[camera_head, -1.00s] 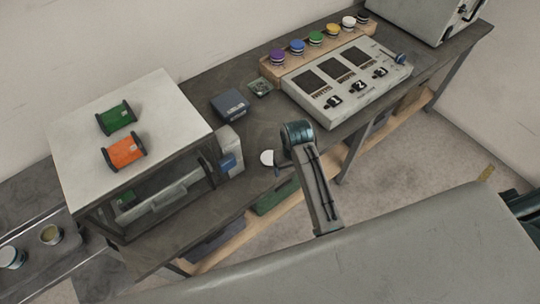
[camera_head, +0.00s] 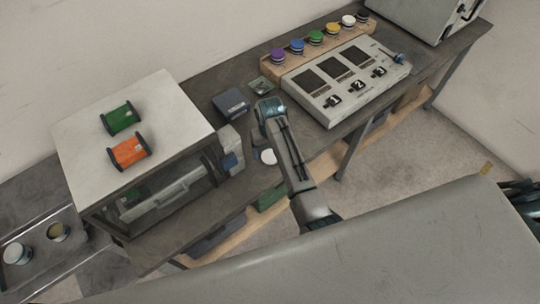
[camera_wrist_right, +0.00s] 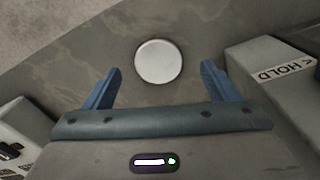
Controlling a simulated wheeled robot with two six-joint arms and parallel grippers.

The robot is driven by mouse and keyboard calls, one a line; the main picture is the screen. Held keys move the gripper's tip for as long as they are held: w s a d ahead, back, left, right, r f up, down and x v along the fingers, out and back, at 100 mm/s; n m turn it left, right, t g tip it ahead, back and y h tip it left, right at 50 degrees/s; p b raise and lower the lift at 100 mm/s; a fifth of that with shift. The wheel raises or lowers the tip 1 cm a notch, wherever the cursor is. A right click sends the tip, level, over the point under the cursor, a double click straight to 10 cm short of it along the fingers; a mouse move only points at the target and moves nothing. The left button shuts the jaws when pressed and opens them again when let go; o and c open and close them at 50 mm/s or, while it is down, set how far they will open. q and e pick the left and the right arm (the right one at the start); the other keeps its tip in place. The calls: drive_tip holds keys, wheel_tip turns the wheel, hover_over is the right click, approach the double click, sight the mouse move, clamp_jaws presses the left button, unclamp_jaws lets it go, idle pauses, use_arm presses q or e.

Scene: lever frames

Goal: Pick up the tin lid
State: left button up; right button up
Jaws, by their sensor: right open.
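The tin lid is a flat, pale round disc. In the head view the lid (camera_head: 268,157) lies on the dark bench near its front edge, partly covered by my right arm. In the right wrist view the lid (camera_wrist_right: 159,62) lies flat on the bench between and slightly beyond the blue fingertips. My right gripper (camera_wrist_right: 161,68) is open and empty, with a gap on both sides of the lid. Its height above the bench is hard to tell. In the head view my right arm mostly hides its fingers. My left gripper is not in view.
A grey unit marked HOLD (camera_wrist_right: 268,72) stands close to the right finger in the wrist view. The switch panel (camera_head: 347,80) and a dark blue box (camera_head: 231,103) are also on the bench. Green (camera_head: 120,118) and orange (camera_head: 128,151) spools sit on the white-topped cabinet.

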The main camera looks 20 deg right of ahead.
sight(271, 157)
wheel_tip(271, 157, down, 3)
drive_tip(key=shift+w+d+f+p, duration=0.1)
drive_tip(key=shift+d+p, duration=0.05)
drive_tip(key=shift+p, duration=0.55)
drive_tip(key=shift+f, duration=0.6)
drive_tip(key=c, duration=1.1)
drive_tip(key=shift+o, duration=0.2)
drive_tip(key=shift+r, duration=0.1)
